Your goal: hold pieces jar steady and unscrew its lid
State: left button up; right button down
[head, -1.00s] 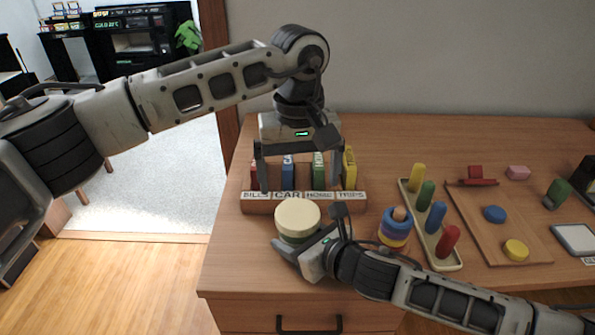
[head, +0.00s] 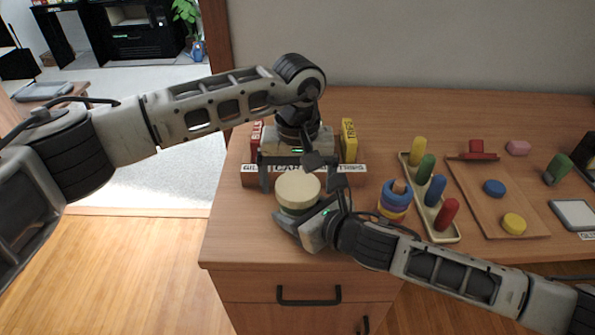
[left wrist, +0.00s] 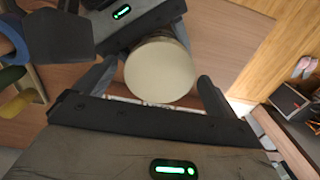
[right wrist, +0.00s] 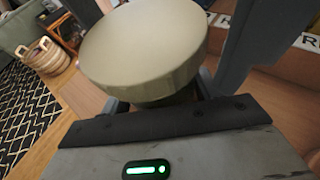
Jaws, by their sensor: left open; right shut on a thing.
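The pieces jar (head: 293,211) stands near the table's front left edge, mostly hidden under its wide cream lid (head: 298,187). My right gripper (head: 300,214) is shut on the jar's body below the lid, coming from the front right. My left gripper (head: 299,182) points down above the jar, open, with one finger to each side of the lid. In the left wrist view the lid (left wrist: 160,72) sits between the open fingers, with gaps on both sides. The lid (right wrist: 145,48) also fills the top of the right wrist view and hides most of the jar.
A labelled wooden rack (head: 352,174) with coloured blocks stands just behind the jar, partly hidden by my left gripper. A ring stacker (head: 393,200), a peg tray (head: 444,232) and a wooden board (head: 505,190) lie to the right. The table's front edge is close.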

pick_arm(q)
jog(key=c, duration=1)
jog(key=n, duration=1.4)
jog(key=shift+r, duration=0.1)
jog(key=n, duration=0.6)
jog(key=o, duration=1.1)
